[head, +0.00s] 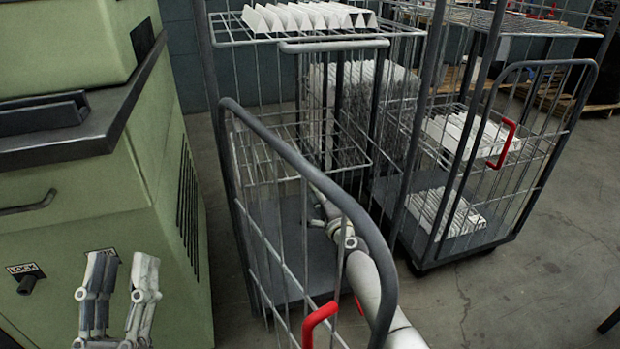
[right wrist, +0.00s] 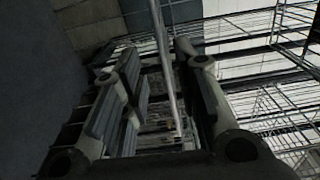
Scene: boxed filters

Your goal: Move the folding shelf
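The folding shelf seems to be the wire frame (head: 310,178) inside the nearer wire cart (head: 262,118), about halfway up; its outline mixes with the cart's bars. My right arm reaches into this cart, with the right gripper (head: 318,200) near the shelf's front edge. In the right wrist view, the right gripper (right wrist: 165,95) has its fingers apart, with a pale bar (right wrist: 162,50) showing between them. I cannot tell whether the bar touches either finger. My left gripper (head: 121,275) is open and empty at the lower left, away from the cart.
A green machine (head: 100,240) stands at the left. White filters (head: 305,17) lie on the nearer cart's top shelf. A second cart (head: 560,130) with white filters (head: 470,140) and a red handle (head: 504,143) stands to the right.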

